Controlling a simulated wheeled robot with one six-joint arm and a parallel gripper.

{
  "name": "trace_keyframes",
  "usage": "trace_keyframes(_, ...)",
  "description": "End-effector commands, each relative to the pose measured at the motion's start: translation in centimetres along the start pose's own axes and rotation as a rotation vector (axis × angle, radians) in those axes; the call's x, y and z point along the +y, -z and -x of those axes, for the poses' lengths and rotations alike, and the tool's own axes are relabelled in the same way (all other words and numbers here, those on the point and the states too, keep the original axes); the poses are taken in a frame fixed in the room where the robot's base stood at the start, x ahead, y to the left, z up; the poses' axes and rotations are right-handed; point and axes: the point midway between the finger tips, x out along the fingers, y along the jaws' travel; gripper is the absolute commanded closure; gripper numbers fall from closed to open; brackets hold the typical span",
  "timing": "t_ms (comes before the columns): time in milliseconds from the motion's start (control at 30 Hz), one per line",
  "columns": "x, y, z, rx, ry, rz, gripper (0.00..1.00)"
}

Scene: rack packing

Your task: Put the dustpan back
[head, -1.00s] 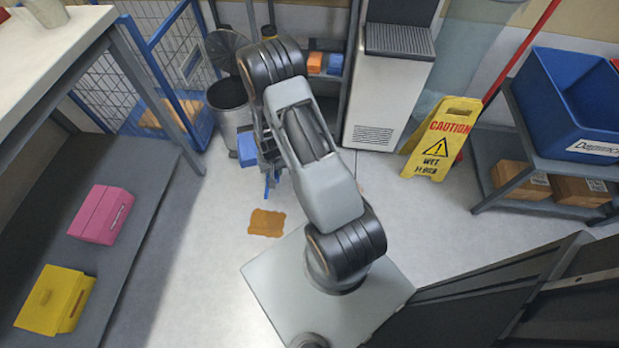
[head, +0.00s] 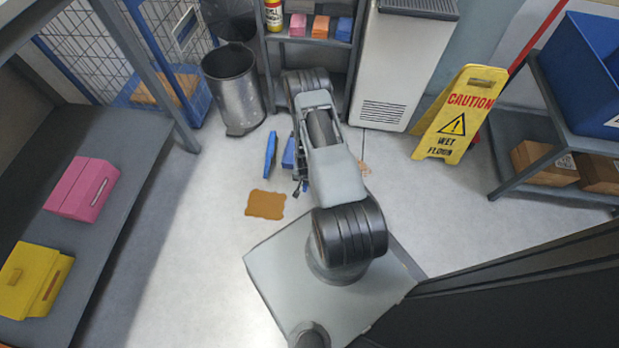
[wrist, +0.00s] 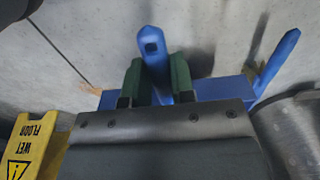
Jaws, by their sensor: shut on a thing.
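The blue dustpan has its handle (wrist: 152,48) between the green fingertips of my gripper (wrist: 157,78) in the wrist view, and the gripper is shut on it. The dustpan's wide part shows behind and to both sides of the fingers. In the head view, a small part of the dustpan (head: 289,153) shows beside my arm, which hides the rest. A second, long blue piece (head: 270,155) is just left of it; it also appears at the right in the wrist view (wrist: 277,65). I cannot tell what it is.
A metal bin (head: 233,95) stands near the back, beside a shelf (head: 340,70) with small boxes. A yellow wet-floor sign (head: 455,125) stands right of my arm. A dark-topped bench (head: 110,150) is at left.

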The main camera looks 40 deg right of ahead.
Motion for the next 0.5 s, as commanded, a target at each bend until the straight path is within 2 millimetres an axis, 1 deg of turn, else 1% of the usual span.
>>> trace_keyframes(33,0.0,1.4,-1.2,0.005,0.002,-0.003,1.00)
trace_keyframes(67,0.0,2.2,-1.5,0.004,0.002,-0.002,1.00)
trace_keyframes(100,0.0,2.7,-2.4,0.002,0.001,-0.001,1.00)
trace_keyframes(200,0.1,4.0,-3.9,0.001,0.001,0.000,1.00)
trace_keyframes(300,0.1,5.0,-5.0,0.000,0.000,0.002,1.00)
trace_keyframes(400,0.1,5.6,-5.6,0.001,0.001,0.002,1.00)
trace_keyframes(500,0.1,5.9,-5.8,0.000,0.000,0.002,1.00)
